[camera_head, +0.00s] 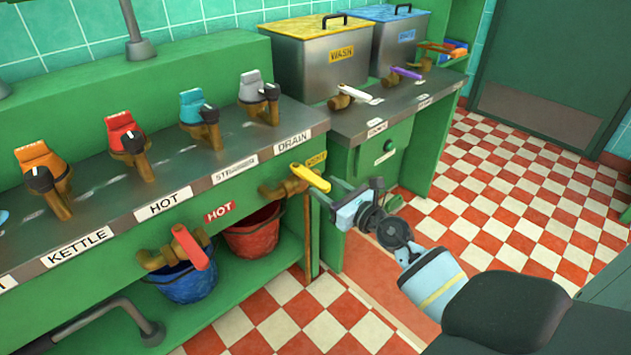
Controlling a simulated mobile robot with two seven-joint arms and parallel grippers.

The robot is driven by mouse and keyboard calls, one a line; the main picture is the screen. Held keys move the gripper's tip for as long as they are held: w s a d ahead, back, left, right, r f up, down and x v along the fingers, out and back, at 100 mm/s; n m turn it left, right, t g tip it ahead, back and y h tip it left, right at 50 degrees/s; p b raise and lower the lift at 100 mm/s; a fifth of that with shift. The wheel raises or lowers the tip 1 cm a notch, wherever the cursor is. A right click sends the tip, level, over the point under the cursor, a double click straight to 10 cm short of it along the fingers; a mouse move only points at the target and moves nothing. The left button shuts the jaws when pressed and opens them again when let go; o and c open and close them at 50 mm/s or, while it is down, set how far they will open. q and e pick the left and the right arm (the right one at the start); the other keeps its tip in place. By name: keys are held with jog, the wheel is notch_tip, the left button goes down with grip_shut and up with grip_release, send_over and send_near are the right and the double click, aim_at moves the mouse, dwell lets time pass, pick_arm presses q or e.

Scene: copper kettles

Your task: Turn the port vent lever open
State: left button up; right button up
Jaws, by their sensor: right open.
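No label that I can read says port vent, so I cannot tell which lever is the named one. A yellow lever (311,178) on a brass valve sticks out of the green counter front, beside a small yellow label. My right gripper (329,190) is open, its two fingers pointing at the yellow lever's free end; I cannot tell whether they touch it. A red lever (191,248) sits on a brass valve further left, under a HOT label. A white lever (355,93) and a purple lever (406,73) stand on the right-hand counter. My left gripper is not in view.
Several coloured taps line the metal counter (230,138). A blue bucket (184,283) and a red bucket (253,234) sit on the shelf below. The yellow-lidded WASH tank (310,70) and a blue-lidded tank (392,40) stand behind. The checkered floor (520,195) at right is clear.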

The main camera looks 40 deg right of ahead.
aim_at(316, 179)
jog(key=shift+w+a+b, duration=0.15)
jog(key=shift+w+b, duration=0.25)
jog(key=shift+w, duration=1.95)
jog(key=shift+c, duration=0.2)
grip_shut()
